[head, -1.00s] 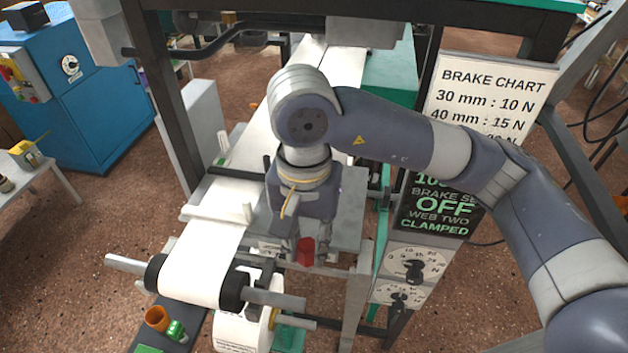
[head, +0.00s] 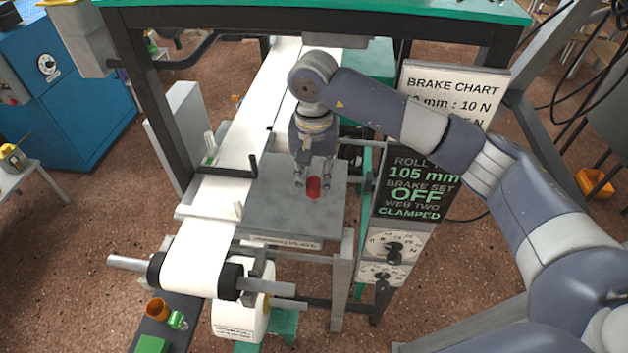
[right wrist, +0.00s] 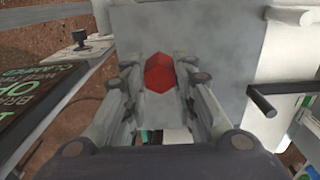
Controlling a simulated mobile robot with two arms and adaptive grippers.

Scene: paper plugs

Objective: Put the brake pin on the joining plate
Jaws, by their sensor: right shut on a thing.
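The brake pin, a short red piece (head: 313,187), is between the fingers of my right gripper (head: 314,182), which is shut on it. The joining plate is a flat grey plate (head: 270,215) with a partly readable label on its front edge. The pin and fingertips are over the right part of the plate. I cannot tell whether the pin touches it. In the right wrist view the red pin (right wrist: 160,73) shows its faceted end between the two fingers (right wrist: 162,80), with the grey plate (right wrist: 215,45) beyond. My left gripper is not in view.
A white paper web (head: 205,232) runs along the plate's left side over a roller. A black bar (head: 228,171) stands at the plate's back left. A sign post (head: 414,185) stands close on the right, reading brake set OFF. The plate's front and left parts are clear.

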